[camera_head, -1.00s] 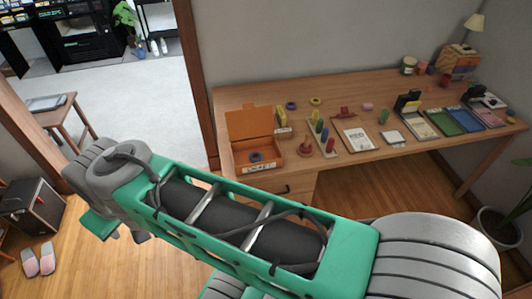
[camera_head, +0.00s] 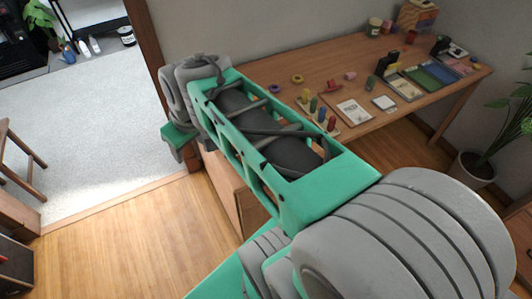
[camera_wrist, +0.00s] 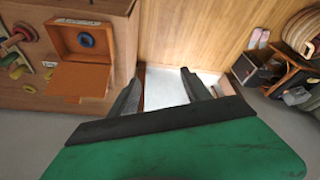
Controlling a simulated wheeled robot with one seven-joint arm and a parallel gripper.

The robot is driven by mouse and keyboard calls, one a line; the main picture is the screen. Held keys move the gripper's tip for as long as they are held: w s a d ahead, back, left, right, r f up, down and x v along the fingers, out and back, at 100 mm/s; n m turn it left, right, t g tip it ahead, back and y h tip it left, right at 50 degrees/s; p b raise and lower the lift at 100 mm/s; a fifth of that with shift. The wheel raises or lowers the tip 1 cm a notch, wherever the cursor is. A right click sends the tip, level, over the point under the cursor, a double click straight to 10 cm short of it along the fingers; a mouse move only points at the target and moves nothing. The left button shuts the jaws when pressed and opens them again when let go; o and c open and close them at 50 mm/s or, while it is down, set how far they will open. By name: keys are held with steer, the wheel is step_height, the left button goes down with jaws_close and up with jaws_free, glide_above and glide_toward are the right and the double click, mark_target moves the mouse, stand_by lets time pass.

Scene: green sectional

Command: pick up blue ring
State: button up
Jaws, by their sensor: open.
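The blue ring (camera_wrist: 87,40) lies inside an open orange box (camera_wrist: 62,36) on the desk, at the upper left of the wrist view. The box's lid (camera_wrist: 78,80) is swung open. In the head view my own arm hides the box and this ring. My gripper (camera_wrist: 160,76) is open and empty, with its two dark fingers apart. It points past the desk's end toward the floor, and the box is off to the left of the fingers, not between them.
The wooden desk (camera_head: 330,72) holds a purple ring (camera_head: 274,88), a yellow ring (camera_head: 298,79), colored pegs, a notepad (camera_head: 353,112) and several trays. A wall edge and doorway stand left of the desk. Wooden floor (camera_head: 120,240) is clear in front.

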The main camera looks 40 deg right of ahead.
steer(key=shift+o, duration=1.4)
steer(key=w+d+f+n+b, duration=0.1)
steer(key=w+d+f+b, duration=0.1)
steer(key=d+f, duration=0.4)
steer(key=w+d+f+n+b, duration=0.1)
steer(key=w+d+f+b, duration=0.2)
steer(key=d+f, duration=0.3)
steer(key=shift+d+f+g+y, duration=0.35)
steer(key=shift+d+g+y, duration=0.05)
steer(key=shift+d, duration=0.5)
steer(key=shift+o, duration=0.5)
steer(key=d+f+n+b, duration=0.1)
steer(key=d+f+b, duration=0.1)
steer(key=d+f, duration=0.3)
steer(key=shift+s+d+f+y, duration=0.15)
steer(key=shift+s+d+y, duration=0.15)
steer(key=shift+d, duration=0.8)
steer(key=s+d+f+n+b, duration=0.1)
steer(key=s+d+f+b, duration=0.1)
steer(key=d+f, duration=0.4)
steer(key=shift+t+y, duration=0.3)
steer(key=shift+t, duration=0.1)
steer(key=x, duration=0.3)
steer(key=d+p+x, duration=0.1)
steer(key=x, duration=0.2)
steer(key=shift+w+d+f, duration=0.15)
steer(key=shift+w+f, duration=0.05)
steer(key=shift+f, duration=0.15)
